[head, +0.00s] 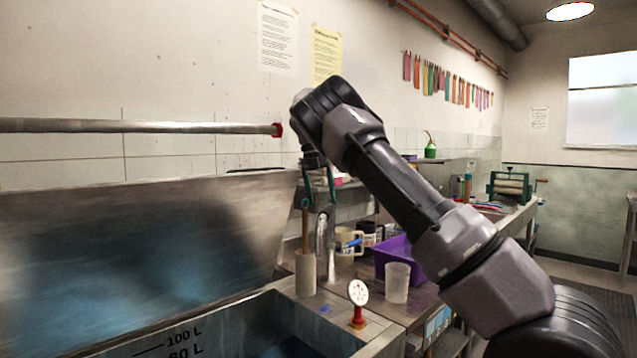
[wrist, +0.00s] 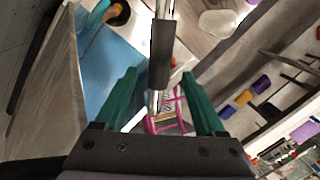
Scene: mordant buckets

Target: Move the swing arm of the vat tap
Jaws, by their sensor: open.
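A metal tube with a dark grey sleeve (wrist: 161,55), which looks like the swing arm of the vat tap, runs down the middle of the wrist view between my finger lines. In the head view an upright silver tube (head: 322,235) stands behind the vat's corner, below my gripper (head: 319,190). My gripper points down with its green fingers apart and nothing held. In the wrist view the open gripper (wrist: 160,85) has one finger on each side of the tube. I cannot tell how far the tube lies from the fingertips. The vat (head: 225,320) has litre marks inside.
A beige cylinder (head: 305,272) with a brown stick stands close by the silver tube. A white dial on a red base (head: 357,316), a cloudy cup (head: 397,282) and a purple tub (head: 395,258) are to its right. A wall pipe (head: 130,126) runs above the raised metal panel (head: 150,235).

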